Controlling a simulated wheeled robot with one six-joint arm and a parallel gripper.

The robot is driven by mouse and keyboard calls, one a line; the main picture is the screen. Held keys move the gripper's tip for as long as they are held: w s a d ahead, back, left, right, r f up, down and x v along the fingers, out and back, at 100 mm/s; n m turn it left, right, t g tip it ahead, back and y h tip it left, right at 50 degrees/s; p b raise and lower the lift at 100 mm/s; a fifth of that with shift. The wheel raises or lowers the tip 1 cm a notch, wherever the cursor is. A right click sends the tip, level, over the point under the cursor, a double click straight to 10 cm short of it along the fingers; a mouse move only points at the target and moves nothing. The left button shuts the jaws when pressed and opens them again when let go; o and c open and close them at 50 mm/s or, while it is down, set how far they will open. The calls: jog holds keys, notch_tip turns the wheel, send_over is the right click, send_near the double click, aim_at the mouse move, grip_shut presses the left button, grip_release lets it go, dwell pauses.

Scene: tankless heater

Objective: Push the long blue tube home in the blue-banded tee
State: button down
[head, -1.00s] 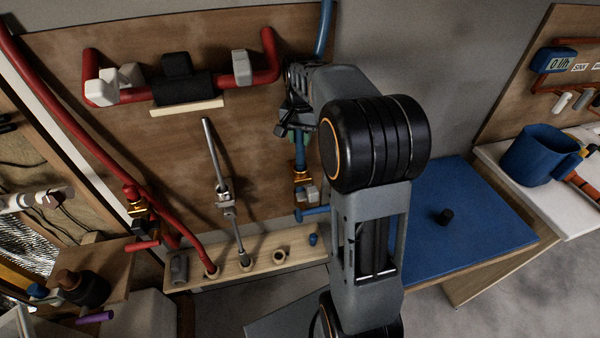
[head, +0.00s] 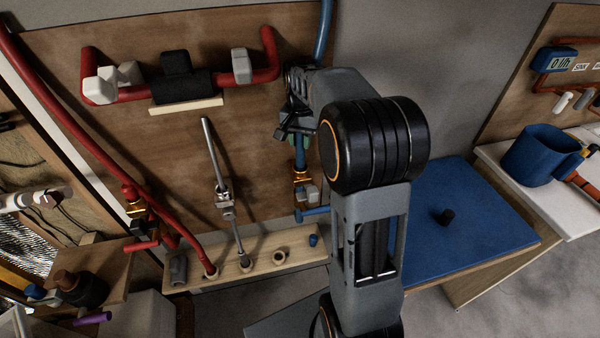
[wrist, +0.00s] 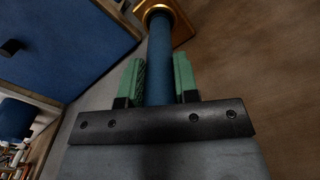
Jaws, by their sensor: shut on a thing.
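The long blue tube (wrist: 160,60) runs upright between the green finger pads of my gripper (wrist: 160,82), which is shut on it. Its end meets a brass collar (wrist: 172,18) at the top of the wrist view, and how deep it sits inside cannot be seen. In the head view the blue tube (head: 300,154) comes down below my gripper (head: 294,133) to the brass tee (head: 301,177) on the wooden board. The blue band is too small to make out.
A blue-handled valve (head: 313,212) sits below the tee. A wooden rack (head: 225,278) with several fittings stands below the board. Red pipes (head: 72,105) run at left. A blue-topped table (head: 470,220) with a small black knob lies right of my arm.

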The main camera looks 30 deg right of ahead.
jog(key=shift+f, duration=0.2)
jog(key=c, duration=0.8)
grip_release()
jog(key=shift+r, duration=0.15)
notch_tip(320, 180, up, 14)
jog(key=shift+f, duration=0.2)
dwell(0.3)
jog(key=s+a+f+n+t, duration=0.1)
jog(key=s+a+f+n, duration=0.1)
jog(key=s, duration=0.4)
jog(key=s+a+f+n+t, duration=0.1)
jog(key=s+a+f+n, duration=0.2)
jog(key=s+f, duration=0.3)
jog(key=s+a+f+n+t, duration=0.2)
jog(key=s+a+f+n, duration=0.1)
jog(key=s+a+f, duration=0.1)
jog(key=shift+s+a+f, duration=0.2)
jog(key=shift+s+f, duration=0.15)
jog(key=shift+s, duration=0.3)
jog(key=shift+s+a+f, duration=0.2)
jog(key=shift+s+f, duration=0.1)
jog(key=shift+s, duration=0.35)
